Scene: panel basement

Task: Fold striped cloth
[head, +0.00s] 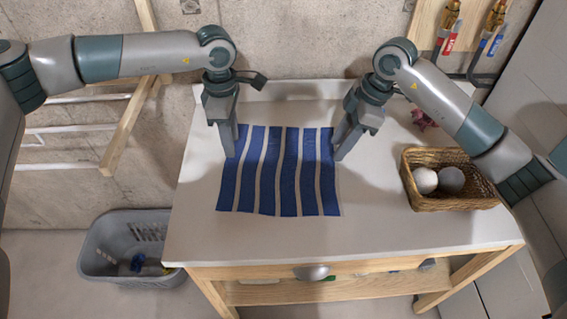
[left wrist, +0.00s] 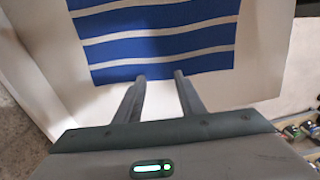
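A blue-and-white striped cloth (head: 278,180) lies flat and spread out on the white tabletop, its stripes running from back to front. It also shows in the left wrist view (left wrist: 160,45), with its near edge by the fingertips. My left gripper (head: 230,154) points down at the cloth's left edge, near the back left corner. My right gripper (head: 339,156) points down at the cloth's right edge, near the back right corner. Its finger gap does not show clearly.
A grey laundry basket (head: 100,262) is on the floor at left. The tabletop (head: 300,238) in front of the cloth is clear.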

